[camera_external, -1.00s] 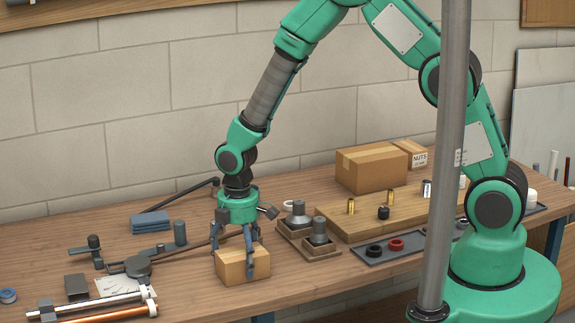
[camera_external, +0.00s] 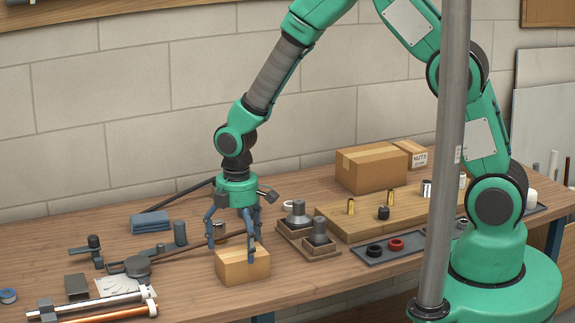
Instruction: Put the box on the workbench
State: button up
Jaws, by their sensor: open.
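A small cardboard box (camera_external: 237,268) sits flat on the wooden workbench (camera_external: 320,283), near its front edge. My gripper (camera_external: 236,245) is open and points down just above the box. One finger hangs in front of the box's front face, and another is at its upper left. The far side of the box and any finger behind it are hard to see.
A larger carton (camera_external: 371,168) and a nuts box (camera_external: 417,154) stand at the back. Fittings in wooden holders (camera_external: 319,238) stand close right of the box. Pipes (camera_external: 95,305) and tools lie left. A grey pole (camera_external: 447,150) rises in front.

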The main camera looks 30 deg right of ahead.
aim_at(240, 250)
notch_tip(240, 250, up, 8)
jog(key=shift+f+p, duration=0.1)
jog(key=shift+p, duration=0.35)
dwell(0.5)
jog(key=shift+w+d+r, duration=0.1)
jog(key=shift+d+r, duration=0.05)
jog(key=shift+r, duration=0.15)
jog(key=d+r+m+t+y, duration=0.15)
jog(key=d+r+m, duration=0.65)
jog(key=d+r, duration=1.3)
jog(key=s+d+r+m+t, duration=0.2)
jog(key=s+d+r+m, duration=0.3)
jog(key=s+d, duration=0.3)
jog(key=s+d+r+m+t+h, duration=0.1)
jog(key=s+d+r+m+t, duration=0.1)
jog(key=s+d+r+m, duration=0.3)
jog(key=s+d, duration=0.4)
jog(key=d, duration=0.1)
jog(key=shift+d, duration=0.35)
